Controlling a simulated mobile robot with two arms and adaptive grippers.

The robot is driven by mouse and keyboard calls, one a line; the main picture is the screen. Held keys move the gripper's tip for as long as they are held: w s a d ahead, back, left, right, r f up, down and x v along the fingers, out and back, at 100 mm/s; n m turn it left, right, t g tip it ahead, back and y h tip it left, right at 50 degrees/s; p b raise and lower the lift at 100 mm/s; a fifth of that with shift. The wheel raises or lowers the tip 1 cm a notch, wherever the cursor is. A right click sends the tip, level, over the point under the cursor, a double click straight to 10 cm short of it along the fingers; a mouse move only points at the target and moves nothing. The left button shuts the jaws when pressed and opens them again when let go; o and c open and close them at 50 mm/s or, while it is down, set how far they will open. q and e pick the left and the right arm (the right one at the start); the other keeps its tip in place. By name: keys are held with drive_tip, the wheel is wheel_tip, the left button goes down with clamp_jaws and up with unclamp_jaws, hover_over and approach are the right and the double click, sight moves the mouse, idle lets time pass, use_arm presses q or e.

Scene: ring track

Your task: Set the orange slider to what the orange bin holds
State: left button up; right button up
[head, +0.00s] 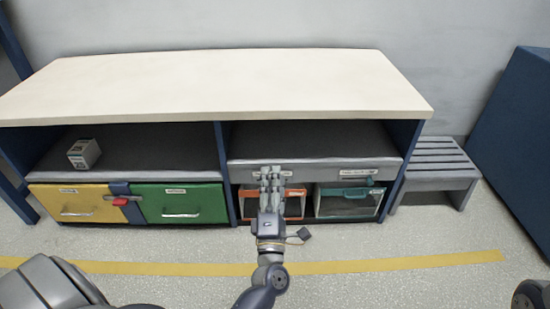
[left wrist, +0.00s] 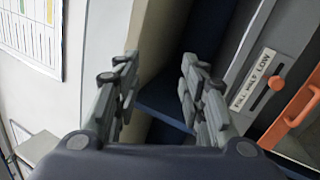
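The orange bin (head: 296,193) sits low in the right bay of the bench, partly hidden behind my left gripper (head: 271,176). Its contents cannot be made out. In the left wrist view an orange handle (left wrist: 292,117) shows at the right edge. Beside it is the orange slider's knob (left wrist: 277,82), in a dark slot on a grey panel, nearer the slot's upper end. A white label (left wrist: 262,76) with tilted words runs along the slot. My left gripper (left wrist: 157,85) is open and empty, its fingers apart and left of the slider. My right gripper is not in view.
A teal bin (head: 347,202) stands right of the orange one. The left bay has a yellow drawer (head: 73,204), a green drawer (head: 182,203), a red latch (head: 120,201) and a small box (head: 84,153). A grey slatted stool (head: 437,165) stands right. Floor in front is clear.

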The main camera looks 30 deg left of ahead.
use_arm(q)
wheel_tip(320, 180, up, 10)
drive_tip(key=s+d+m+t+p, duration=0.1)
drive_tip(key=s+d+m+t, duration=0.1)
drive_tip(key=s+m, duration=0.1)
drive_tip(key=shift+m+t, duration=0.3)
drive_tip(key=shift+t, duration=0.1)
drive_tip(key=shift+w, duration=0.1)
